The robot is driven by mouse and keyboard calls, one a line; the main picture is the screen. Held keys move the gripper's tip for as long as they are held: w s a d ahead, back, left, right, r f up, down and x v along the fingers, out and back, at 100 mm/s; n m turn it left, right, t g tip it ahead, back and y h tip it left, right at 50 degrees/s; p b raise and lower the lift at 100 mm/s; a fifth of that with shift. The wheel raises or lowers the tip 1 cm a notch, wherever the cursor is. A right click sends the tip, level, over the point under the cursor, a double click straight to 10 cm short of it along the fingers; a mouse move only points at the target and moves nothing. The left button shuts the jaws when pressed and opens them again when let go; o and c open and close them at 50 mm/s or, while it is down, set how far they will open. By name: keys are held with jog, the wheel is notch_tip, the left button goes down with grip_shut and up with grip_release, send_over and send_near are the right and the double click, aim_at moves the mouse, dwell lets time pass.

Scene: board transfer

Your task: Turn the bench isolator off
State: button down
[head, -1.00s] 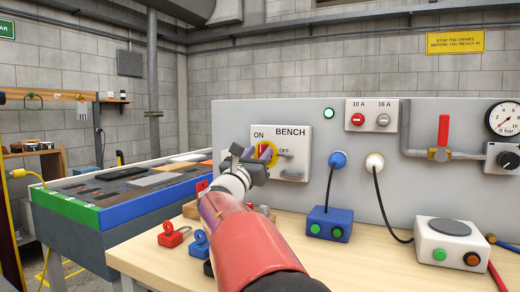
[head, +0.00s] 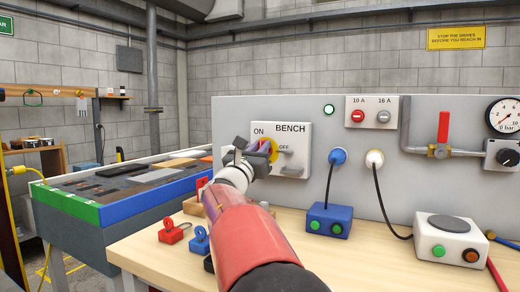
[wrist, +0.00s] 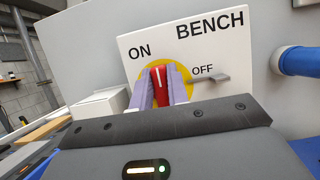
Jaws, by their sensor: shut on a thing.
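The bench isolator is a white plate marked BENCH (head: 297,150) on the grey upright panel, with ON at its upper left and OFF at its right. Its red handle (wrist: 159,77) sits on a yellow disc (wrist: 183,72), and a white line on the handle points roughly upward, between the two labels. My gripper (wrist: 161,88) is shut on the handle, one purple finger on each side. In the head view my gripper (head: 266,147) reaches the isolator from the lower left and hides most of the handle and disc. A grey metal tab (wrist: 210,78) sticks out below OFF.
A round green lamp (head: 329,109) is right of the isolator. Red (head: 174,231) and blue (head: 200,241) padlocks lie on the wooden bench below. A blue box (head: 328,221) and a white box (head: 444,238) stand to the right, with cables to panel plugs.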

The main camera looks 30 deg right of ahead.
jog(key=shift+f+m+g+h, duration=0.1)
jog(key=shift+m+g+h, duration=0.2)
jog(key=shift+m, duration=0.2)
jog(key=m+g+b, duration=0.1)
jog(key=m+g, duration=0.1)
jog(key=m, duration=0.4)
jog(key=m+g+b, duration=0.1)
jog(key=m+g, duration=0.2)
jog(key=m, duration=0.3)
jog(key=s+m+g, duration=0.1)
jog(key=m+g, duration=0.1)
jog(key=m, duration=0.3)
jog(key=shift+d+f+m+g+b, duration=0.3)
jog(key=shift+d+m+g+b, duration=0.05)
jog(key=shift+m+g+b, duration=0.05)
jog(key=shift+f+m+g+y, duration=0.15)
jog(key=shift+m+g+y, duration=0.05)
jog(key=shift+m, duration=0.65)
jog(key=shift+f+m+g+y, duration=0.1)
jog(key=shift+m+g+y, duration=0.1)
jog(key=shift+m, duration=0.65)
jog(key=c, duration=1.4)
grip_release()
jog(key=shift+p, duration=0.3)
jog(key=shift+o, duration=0.2)
